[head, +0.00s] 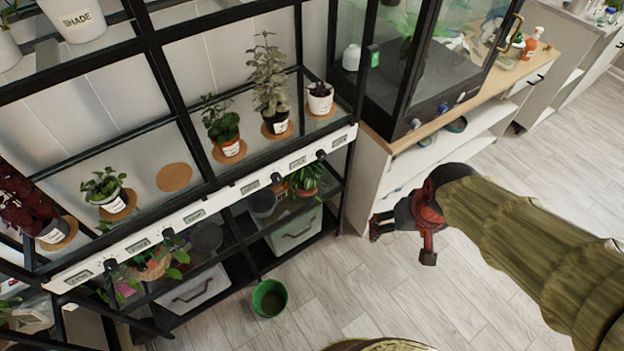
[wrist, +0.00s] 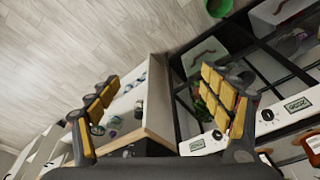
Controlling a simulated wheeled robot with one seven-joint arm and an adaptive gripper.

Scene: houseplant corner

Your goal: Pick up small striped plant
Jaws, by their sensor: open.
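No plant shows clear stripes at this size, so I cannot tell for sure which one is the small striped plant. A small leafy plant in a white pot (head: 105,190) stands on a cork disc on the shelf at left. A leafy plant in an orange pot (head: 220,124), a tall plant in a black pot (head: 271,85) and a white pot with dark contents (head: 320,97) stand further right. My gripper (head: 403,243) is open and empty, right of the shelf rack and over the floor. Its yellow-padded fingers (wrist: 162,84) are spread in the wrist view.
The black-framed rack (head: 172,85) has a white rail with displays along its front edge. An empty cork disc (head: 174,177) lies on the shelf. A green bucket (head: 269,298) stands on the floor. A wooden-topped cabinet (head: 455,115) carries a glass case. Floor at right is clear.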

